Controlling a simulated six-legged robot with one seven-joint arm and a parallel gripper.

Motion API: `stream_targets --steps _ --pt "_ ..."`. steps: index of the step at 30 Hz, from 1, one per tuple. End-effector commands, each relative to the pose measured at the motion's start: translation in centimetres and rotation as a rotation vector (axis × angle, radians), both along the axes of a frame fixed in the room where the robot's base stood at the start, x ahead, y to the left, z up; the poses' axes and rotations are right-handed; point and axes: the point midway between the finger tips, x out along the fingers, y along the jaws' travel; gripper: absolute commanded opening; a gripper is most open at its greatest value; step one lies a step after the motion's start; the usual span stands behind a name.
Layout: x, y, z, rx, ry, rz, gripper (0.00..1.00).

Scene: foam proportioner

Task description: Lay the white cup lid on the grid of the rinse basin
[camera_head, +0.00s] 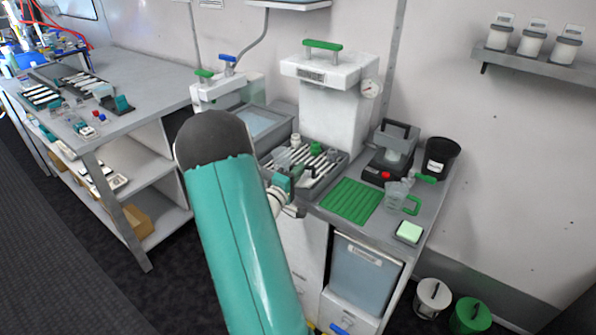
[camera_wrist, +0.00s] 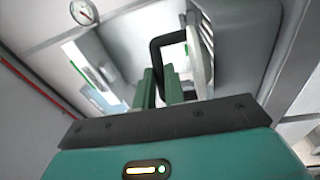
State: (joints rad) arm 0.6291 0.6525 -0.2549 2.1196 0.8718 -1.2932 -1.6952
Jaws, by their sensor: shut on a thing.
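My gripper (camera_head: 290,177) is low over the left part of the counter, mostly hidden behind my teal arm in the head view. In the wrist view its dark green fingers (camera_wrist: 168,84) are close together and shut on a thin white piece. That piece looks like the white cup lid (camera_wrist: 203,58), seen nearly edge-on. I cannot make out the lid in the head view.
A white dispenser (camera_head: 335,100) with a gauge stands behind the grid. To the right are a green ribbed mat (camera_head: 352,200), a clear green-handled jug (camera_head: 398,197), a black machine (camera_head: 391,150) and a black bin (camera_head: 440,158). A dark loop handle (camera_wrist: 160,50) crosses the wrist view.

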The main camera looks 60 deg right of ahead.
Motion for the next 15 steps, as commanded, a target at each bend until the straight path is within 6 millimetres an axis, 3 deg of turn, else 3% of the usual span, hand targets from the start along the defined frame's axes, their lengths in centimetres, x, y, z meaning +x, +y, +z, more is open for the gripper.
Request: stream_targets --steps 1,4,15 --pt "0.00 -0.01 0.04 0.000 0.000 0.000 0.17" --pt "-0.01 -0.01 0.04 0.000 0.000 0.000 0.34" --pt "-0.07 -0.03 0.58 -0.001 -0.001 -0.002 0.34"
